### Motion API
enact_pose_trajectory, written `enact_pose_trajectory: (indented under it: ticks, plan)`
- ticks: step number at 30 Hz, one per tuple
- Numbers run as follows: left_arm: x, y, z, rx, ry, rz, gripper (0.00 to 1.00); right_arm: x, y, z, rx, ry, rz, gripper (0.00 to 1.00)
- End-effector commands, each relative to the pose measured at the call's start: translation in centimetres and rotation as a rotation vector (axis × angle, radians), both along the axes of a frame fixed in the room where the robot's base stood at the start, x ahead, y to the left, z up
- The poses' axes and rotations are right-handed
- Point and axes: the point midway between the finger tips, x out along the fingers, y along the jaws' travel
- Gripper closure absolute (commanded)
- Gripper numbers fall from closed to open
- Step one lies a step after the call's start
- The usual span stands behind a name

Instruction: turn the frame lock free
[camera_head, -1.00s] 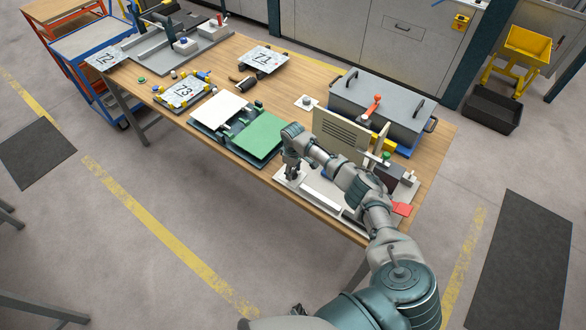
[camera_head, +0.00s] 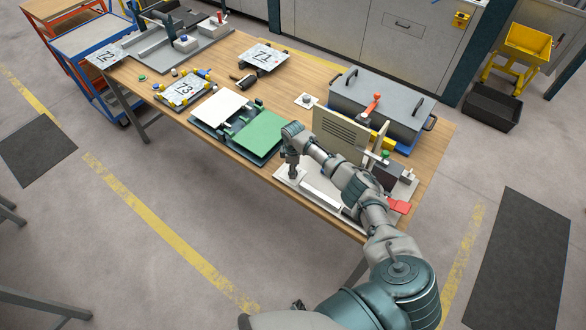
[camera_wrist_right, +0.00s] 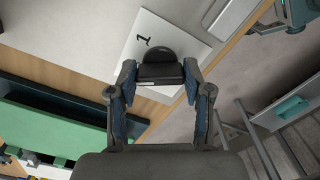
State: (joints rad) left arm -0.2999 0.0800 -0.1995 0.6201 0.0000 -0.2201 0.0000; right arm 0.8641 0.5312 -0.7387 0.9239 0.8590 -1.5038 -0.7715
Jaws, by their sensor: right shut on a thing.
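A dark round-topped knob (camera_wrist_right: 158,60) stands on a white plate marked 1 (camera_wrist_right: 180,36) in the right wrist view. I take this knob for the frame lock. My right gripper (camera_wrist_right: 156,78) is shut on it, with a finger on each side. In the head view my right gripper (camera_head: 292,172) points down at the left end of the pale fixture (camera_head: 320,190) at the table's front edge. The gripper hides most of the knob there. My left gripper cannot be made out.
A beige slotted panel (camera_head: 338,135) stands upright behind my right forearm. A red flat piece (camera_head: 400,206) lies at the fixture's right end. A green plate (camera_head: 258,134) is just left of the gripper. A grey lidded box (camera_head: 385,100) stands behind.

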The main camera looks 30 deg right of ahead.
Motion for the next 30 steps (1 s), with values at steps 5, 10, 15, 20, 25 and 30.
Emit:
enact_pose_trajectory:
  ticks: [5, 10, 15, 20, 25, 30]
  plan:
    - [0.0, 0.0, 0.0, 0.000, 0.000, 0.000, 0.55, 0.0, 0.0, -0.1, -0.001, 0.000, 0.003, 0.85]
    - [0.0, 0.0, 0.0, 0.000, 0.000, 0.000, 0.55, 0.0, 0.0, 0.0, -0.002, -0.001, 0.002, 0.38]
    - [0.0, 0.0, 0.0, 0.000, 0.000, 0.000, 0.55, 0.0, 0.0, 0.0, -0.002, -0.001, 0.002, 0.25]
    - [0.0, 0.1, 0.0, 0.001, 0.000, -0.001, 0.55, 0.0, 0.0, 0.1, -0.001, -0.002, 0.001, 0.25]
    - [-0.1, 0.2, 0.0, 0.002, 0.000, -0.001, 0.55, 0.1, 0.0, 1.3, 0.000, -0.004, 0.002, 0.25]
    - [-0.1, 0.1, 0.0, 0.001, -0.001, -0.001, 0.55, 0.2, -0.1, 4.8, -0.001, -0.006, 0.002, 0.25]
